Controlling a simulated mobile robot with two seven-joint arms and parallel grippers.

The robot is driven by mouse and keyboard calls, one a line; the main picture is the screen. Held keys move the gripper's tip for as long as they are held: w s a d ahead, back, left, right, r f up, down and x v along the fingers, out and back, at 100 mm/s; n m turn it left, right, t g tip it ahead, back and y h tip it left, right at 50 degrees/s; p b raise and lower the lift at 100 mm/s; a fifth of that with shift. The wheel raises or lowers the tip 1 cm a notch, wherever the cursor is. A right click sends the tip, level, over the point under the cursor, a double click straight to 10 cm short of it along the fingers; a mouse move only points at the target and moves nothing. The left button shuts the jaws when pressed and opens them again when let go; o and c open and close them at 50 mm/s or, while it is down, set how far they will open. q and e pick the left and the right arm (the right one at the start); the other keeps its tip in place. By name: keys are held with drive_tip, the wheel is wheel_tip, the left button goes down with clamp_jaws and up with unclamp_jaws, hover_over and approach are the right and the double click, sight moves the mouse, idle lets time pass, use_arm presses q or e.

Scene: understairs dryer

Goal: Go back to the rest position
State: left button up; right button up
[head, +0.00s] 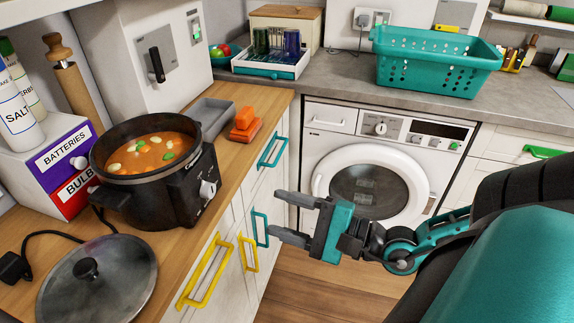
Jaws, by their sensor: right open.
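My right gripper (290,217) is in the middle of the head view. Its two grey fingers point left and are apart, with nothing between them. It is in front of the dryer or washer and close to the wooden counter's drawer fronts; whether it touches them I cannot tell. My right arm reaches in from the lower right. My left gripper does not show.
A slow cooker (178,190) with stew stands on the wooden counter (240,170), its lid (120,280) beside it. Yellow (204,272) and teal (260,228) handles stick out from the drawers. A white front-loading machine (372,185) stands behind. A teal basket (435,68) sits above.

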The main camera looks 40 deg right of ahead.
idle(0.4)
drive_tip(key=s+d+f+m+g+h, duration=0.15)
drive_tip(key=f+m+h, duration=0.45)
drive_tip(key=m, duration=0.8)
drive_tip(key=d+f+m+g+h, duration=0.25)
drive_tip(key=f+m, duration=0.55)
drive_tip(key=m, duration=0.6)
drive_tip(key=a+f+m+y, duration=0.1)
drive_tip(key=a+f+m, duration=0.2)
drive_tip(key=a+m, duration=0.3)
drive_tip(key=a+f+m+g+y, duration=0.1)
drive_tip(key=a+m, duration=0.6)
drive_tip(key=m, duration=0.8)
wheel_tip(320, 180, down, 2)
drive_tip(key=shift+a+f+m+g+y, duration=0.1)
drive_tip(key=shift+a+m+g+y, duration=0.15)
drive_tip(key=shift+m+y, duration=0.2)
